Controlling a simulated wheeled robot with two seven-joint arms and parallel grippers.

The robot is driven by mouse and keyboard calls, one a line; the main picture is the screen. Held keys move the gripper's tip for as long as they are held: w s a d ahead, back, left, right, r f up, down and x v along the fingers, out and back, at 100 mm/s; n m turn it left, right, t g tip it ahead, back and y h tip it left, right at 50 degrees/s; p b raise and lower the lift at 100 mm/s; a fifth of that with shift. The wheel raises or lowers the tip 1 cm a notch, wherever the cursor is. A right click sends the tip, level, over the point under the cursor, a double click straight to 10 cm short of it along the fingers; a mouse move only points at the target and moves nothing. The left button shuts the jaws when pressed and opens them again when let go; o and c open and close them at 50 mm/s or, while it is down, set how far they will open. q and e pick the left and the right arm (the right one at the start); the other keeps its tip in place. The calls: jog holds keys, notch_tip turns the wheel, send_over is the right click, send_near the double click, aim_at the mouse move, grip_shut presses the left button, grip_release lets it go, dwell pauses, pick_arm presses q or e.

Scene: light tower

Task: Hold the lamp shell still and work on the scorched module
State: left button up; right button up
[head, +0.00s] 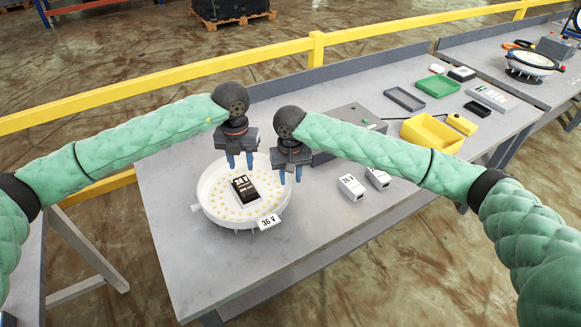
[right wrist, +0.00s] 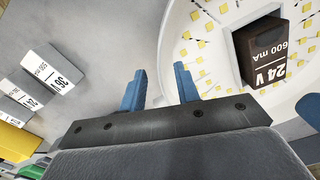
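The round white lamp shell (head: 215,212) lies on the bench, dotted inside with small yellow LEDs and bearing a "36 V" tag (head: 268,221) at its front. A dark module (head: 245,189) marked "24 V" sits in its middle; the right wrist view reads "24 V 600 mA" on it (right wrist: 268,50). My left gripper (head: 240,166) is over the shell's back part, fingers apart; whether it touches the rim is unclear. My right gripper (head: 289,178) is open and empty by the shell's right rim (right wrist: 172,60).
A grey box (head: 345,124) stands behind the white modules. A yellow bin (head: 425,134), a green tray (head: 437,86) and a dark tray (head: 404,100) are farther right. The bench front is clear. A yellow rail (head: 316,47) runs behind the bench.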

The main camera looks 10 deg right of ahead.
jog(key=shift+f, duration=1.3)
grip_shut()
dwell(1.5)
